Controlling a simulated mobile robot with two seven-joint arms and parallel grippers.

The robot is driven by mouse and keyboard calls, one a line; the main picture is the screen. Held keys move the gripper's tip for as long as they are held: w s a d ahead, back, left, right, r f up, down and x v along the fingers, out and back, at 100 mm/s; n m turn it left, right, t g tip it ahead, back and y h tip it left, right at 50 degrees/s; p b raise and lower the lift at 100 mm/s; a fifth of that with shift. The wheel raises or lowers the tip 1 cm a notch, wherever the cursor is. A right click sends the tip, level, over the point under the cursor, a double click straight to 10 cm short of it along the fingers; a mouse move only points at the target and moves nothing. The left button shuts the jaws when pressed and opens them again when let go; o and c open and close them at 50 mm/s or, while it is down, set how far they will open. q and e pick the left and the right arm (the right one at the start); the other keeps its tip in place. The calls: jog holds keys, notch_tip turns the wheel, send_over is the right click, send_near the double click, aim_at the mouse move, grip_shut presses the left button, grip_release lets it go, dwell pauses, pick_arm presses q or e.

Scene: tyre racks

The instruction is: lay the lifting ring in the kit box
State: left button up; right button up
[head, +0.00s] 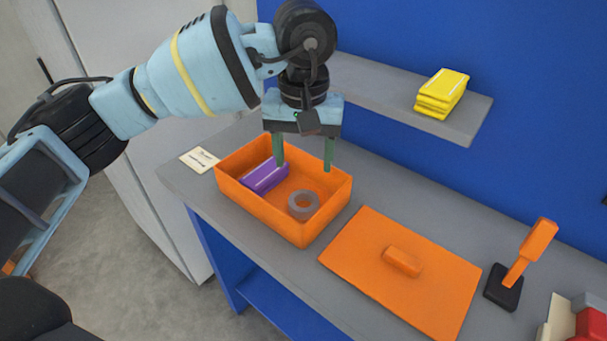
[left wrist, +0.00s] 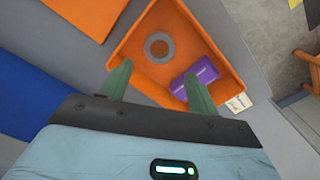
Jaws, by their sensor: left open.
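The kit box (head: 272,217) is an open orange box on the grey bench; it also shows in the left wrist view (left wrist: 203,39). The grey lifting ring (head: 293,206) lies flat on the box floor, toward the right end in the head view; it also shows in the left wrist view (left wrist: 147,46). A purple block (head: 264,177) lies in the box beside the ring, apart from it. My left gripper (head: 304,167) is above the box, pointing down. Its green fingers are spread and empty. My right gripper is not in view.
An orange lid (head: 380,287) with a handle lies on the bench right of the box. An orange-handled tool on a black base (head: 517,265) stands farther right. A shelf (head: 375,91) with yellow packs (head: 441,94) is behind. A small card (head: 200,159) lies left of the box.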

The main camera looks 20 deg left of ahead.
pick_arm(q)
notch_tip(320, 180, up, 2)
jog(key=shift+r, duration=0.15)
dwell(0.5)
